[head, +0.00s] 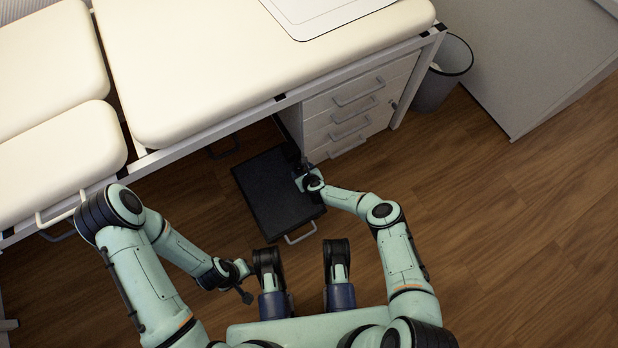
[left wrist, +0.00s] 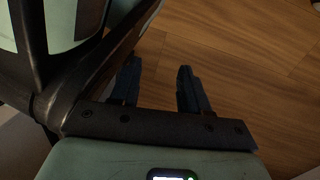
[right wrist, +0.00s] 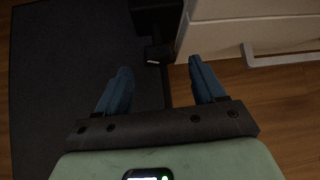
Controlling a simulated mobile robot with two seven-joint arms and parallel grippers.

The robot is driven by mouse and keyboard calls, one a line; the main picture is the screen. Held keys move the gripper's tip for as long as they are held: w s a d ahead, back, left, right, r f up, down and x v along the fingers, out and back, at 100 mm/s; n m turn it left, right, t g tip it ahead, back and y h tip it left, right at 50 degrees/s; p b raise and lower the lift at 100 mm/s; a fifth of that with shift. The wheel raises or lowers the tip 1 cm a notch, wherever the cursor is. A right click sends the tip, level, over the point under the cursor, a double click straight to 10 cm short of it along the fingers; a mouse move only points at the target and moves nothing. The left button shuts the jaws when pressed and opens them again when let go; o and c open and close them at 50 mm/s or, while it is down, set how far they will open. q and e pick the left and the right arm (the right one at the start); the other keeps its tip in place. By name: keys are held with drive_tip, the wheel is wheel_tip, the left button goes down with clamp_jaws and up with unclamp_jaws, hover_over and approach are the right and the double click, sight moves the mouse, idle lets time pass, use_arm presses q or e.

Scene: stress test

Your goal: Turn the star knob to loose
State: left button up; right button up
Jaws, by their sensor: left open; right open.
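A small dark fitting (right wrist: 157,52) with a pale mark shows in the right wrist view, at the lower end of a black upright part. It may be the star knob; it is too dark to make out its shape or setting. My right gripper (right wrist: 160,68) is open, with its blue fingertips either side of the fitting in the picture and nothing between them that I can see gripped. In the head view the right gripper (head: 302,167) is beside the drawer unit, above a black platform. My left gripper (left wrist: 158,72) is open and empty over the wood floor.
The black step-like platform (head: 268,198) lies under the table's edge, with a metal handle (head: 300,236) at its front. A white drawer unit (head: 318,130) stands right of it under the cream padded table (head: 210,70). A grey bin (head: 440,80) stands farther right. Floor at right is clear.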

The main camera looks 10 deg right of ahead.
drive_tip(key=p+v, duration=0.3)
drive_tip(key=v, duration=0.2)
drive_tip(key=shift+s+d+r, duration=0.1)
drive_tip(key=shift+s+r, duration=0.05)
drive_tip(key=shift+r, duration=0.2)
use_arm(q)
drive_tip(key=w+d+r+t+p, duration=0.2)
drive_tip(key=w+r, duration=0.3)
drive_tip(key=r, duration=0.4)
drive_tip(key=shift+d+m, duration=0.3)
drive_tip(key=shift+d, duration=0.05)
use_arm(e)
drive_tip(key=shift+v, duration=2.45)
drive_tip(key=shift+s, duration=0.1)
